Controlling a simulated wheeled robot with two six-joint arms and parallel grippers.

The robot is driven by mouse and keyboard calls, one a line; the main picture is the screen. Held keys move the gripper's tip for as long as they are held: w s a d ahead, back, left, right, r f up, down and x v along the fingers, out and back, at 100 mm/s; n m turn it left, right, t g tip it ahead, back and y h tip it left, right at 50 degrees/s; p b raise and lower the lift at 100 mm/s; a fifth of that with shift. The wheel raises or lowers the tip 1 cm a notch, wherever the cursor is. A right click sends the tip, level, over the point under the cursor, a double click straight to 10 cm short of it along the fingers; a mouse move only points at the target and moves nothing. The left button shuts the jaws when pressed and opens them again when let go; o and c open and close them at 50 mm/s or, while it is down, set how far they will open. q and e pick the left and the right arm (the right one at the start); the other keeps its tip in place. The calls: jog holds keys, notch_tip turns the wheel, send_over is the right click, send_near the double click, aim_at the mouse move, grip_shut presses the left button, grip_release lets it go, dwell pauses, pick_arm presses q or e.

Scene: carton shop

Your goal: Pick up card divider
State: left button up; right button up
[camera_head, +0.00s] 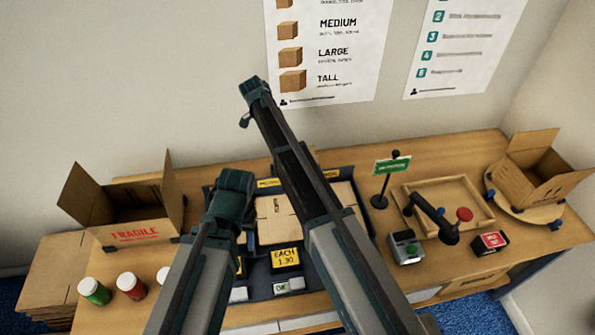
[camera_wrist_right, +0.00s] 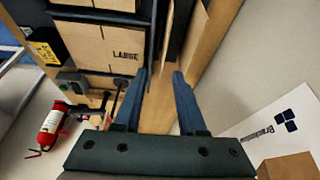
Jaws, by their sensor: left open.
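I cannot pick out a card divider for certain in either view. In the head view my left gripper (camera_head: 236,178) is over the table, in front of the dark fixture, its fingers largely hidden by its own body. My right gripper (camera_head: 250,103) is raised higher and farther back, before the wall. In the right wrist view its two fingers (camera_wrist_right: 160,75) stand apart with nothing between them. That view also shows a flat carton marked LARGE (camera_wrist_right: 110,45) in a dark rack. A flat carton piece (camera_head: 275,222) lies on the fixture in the head view, partly hidden by my arms.
An open FRAGILE carton (camera_head: 132,233) stands at the left, with several white-lidded jars (camera_head: 131,286) before it. A green sign (camera_head: 392,166), wooden tray (camera_head: 460,195) and another open carton (camera_head: 535,172) stand at the right. A fire extinguisher (camera_wrist_right: 50,127) shows in the wrist view.

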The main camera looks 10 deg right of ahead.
pick_arm(q)
notch_tip(320, 180, down, 8)
jog(key=b, duration=0.8)
pick_arm(e)
jog(key=x, duration=0.8)
jog(key=shift+w+f, duration=0.3)
pick_arm(q)
jog(key=shift+f, duration=0.1)
pick_arm(e)
jog(key=shift+f, duration=0.1)
pick_arm(q)
notch_tip(320, 180, down, 5)
jog(key=b, duration=0.4)
jog(key=shift+r+b, duration=0.2)
jog(key=shift+b, duration=0.2)
pick_arm(e)
jog(key=x, duration=0.5)
jog(key=shift+w, duration=0.2)
pick_arm(q)
jog(key=shift+f, duration=0.25)
pick_arm(e)
jog(key=shift+f, duration=0.15)
jog(key=shift+c, duration=0.3)
grip_shut()
